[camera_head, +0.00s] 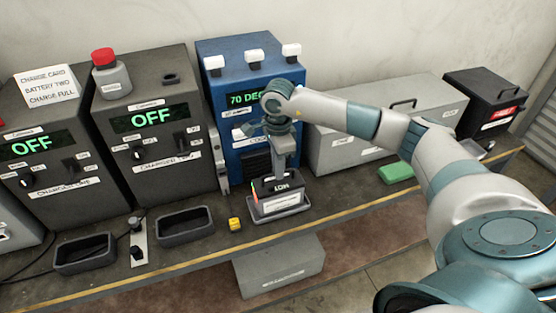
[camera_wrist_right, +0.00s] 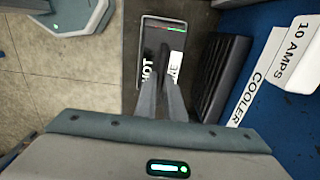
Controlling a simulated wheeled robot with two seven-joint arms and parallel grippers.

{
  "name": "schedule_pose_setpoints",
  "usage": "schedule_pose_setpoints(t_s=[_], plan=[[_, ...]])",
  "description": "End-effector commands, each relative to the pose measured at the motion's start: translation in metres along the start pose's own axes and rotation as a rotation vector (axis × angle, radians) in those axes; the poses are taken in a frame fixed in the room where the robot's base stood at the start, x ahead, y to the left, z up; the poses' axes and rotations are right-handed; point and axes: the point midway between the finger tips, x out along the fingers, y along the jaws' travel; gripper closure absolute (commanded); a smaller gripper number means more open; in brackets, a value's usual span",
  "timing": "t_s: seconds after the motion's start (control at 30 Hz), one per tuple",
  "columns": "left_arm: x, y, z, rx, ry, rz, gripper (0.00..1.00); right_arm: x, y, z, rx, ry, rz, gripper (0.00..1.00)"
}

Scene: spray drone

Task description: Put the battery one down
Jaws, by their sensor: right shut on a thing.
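The battery (camera_head: 278,205) is a dark box with a white label reading HOT and a red and green strip on it. It sits at or just above a dark tray (camera_head: 303,207) in front of the blue cooler (camera_head: 255,75); I cannot tell if it touches the tray. My right gripper (camera_head: 284,172) is above it, pointing down, and shut on it. In the right wrist view the fingers (camera_wrist_right: 162,105) reach the battery (camera_wrist_right: 160,40), and a second label there is partly hidden. My left gripper is not in view.
Two chargers (camera_head: 150,160) reading OFF stand left of the cooler. Two empty trays (camera_head: 186,225) and a small yellow block (camera_head: 235,224) lie along the bench's front edge. Right are a grey case (camera_head: 345,150), a green block (camera_head: 396,173) and a black box (camera_head: 485,95).

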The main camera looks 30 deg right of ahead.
Motion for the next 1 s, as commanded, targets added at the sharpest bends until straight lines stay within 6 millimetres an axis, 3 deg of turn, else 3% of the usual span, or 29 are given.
schedule_pose_setpoints(t_s=[0.37,0.4,0.47,1.0], plan=[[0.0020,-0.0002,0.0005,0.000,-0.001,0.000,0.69,-0.0008,-0.0017,0.0008,0.000,-0.004,-0.006,1.00],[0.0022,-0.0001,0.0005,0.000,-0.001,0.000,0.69,0.0021,0.0000,0.0004,-0.001,-0.001,0.000,0.86],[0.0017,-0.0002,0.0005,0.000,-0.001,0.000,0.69,0.0018,0.0001,0.0004,-0.001,-0.001,0.000,0.72],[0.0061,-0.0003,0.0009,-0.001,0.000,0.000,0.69,-0.0065,-0.0004,0.0006,-0.001,-0.002,-0.001,0.72]])
